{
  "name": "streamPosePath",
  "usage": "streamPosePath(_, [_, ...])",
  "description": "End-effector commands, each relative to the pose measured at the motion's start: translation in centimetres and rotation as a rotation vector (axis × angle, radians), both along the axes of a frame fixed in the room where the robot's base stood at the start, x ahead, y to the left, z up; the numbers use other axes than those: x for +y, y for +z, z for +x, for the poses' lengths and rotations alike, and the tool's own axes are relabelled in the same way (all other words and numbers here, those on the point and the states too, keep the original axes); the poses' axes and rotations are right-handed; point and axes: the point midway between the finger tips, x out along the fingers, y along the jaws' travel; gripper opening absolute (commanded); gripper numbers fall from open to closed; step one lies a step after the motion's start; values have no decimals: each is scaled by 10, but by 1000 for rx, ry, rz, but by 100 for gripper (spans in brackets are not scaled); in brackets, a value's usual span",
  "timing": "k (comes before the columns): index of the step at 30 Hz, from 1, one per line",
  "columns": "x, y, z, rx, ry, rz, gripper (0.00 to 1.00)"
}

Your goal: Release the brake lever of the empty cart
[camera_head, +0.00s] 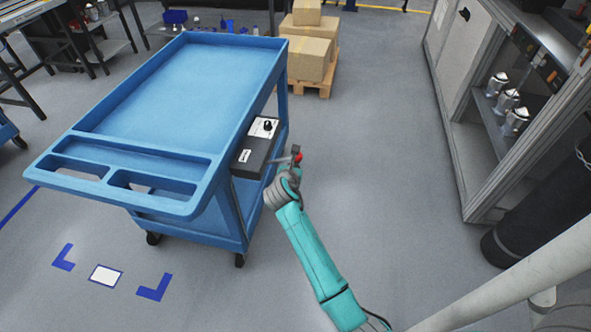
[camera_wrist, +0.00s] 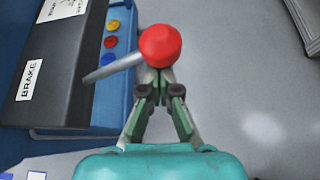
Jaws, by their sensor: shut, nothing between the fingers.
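The blue cart (camera_head: 165,85) stands in the middle left with an empty top tray. A black brake box (camera_head: 254,157) is on its right side; its BRAKE label (camera_wrist: 30,80) shows in the wrist view. The brake lever is a grey rod (camera_wrist: 112,68) ending in a red ball knob (camera_wrist: 160,46), and the knob also shows in the head view (camera_head: 298,157). The rod sticks out to the right of the box. My gripper (camera_wrist: 157,82) is shut and empty, with its fingertips close to the knob's near side. I cannot tell whether they touch it.
Yellow, blue and red buttons (camera_wrist: 111,42) sit on the cart's side beside the lever. Cardboard boxes (camera_head: 310,50) stand on a pallet behind. A grey machine cabinet (camera_head: 500,110) is at the right. The floor between cart and cabinet is clear.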

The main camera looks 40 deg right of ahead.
Motion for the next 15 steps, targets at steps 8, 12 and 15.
streamPosePath(8, [1,6,2,20,1,-22,0])
streamPosePath(12, [1,7,3,20,1,-23,0])
streamPosePath(15, [1,8,3,19,0,-23,0])
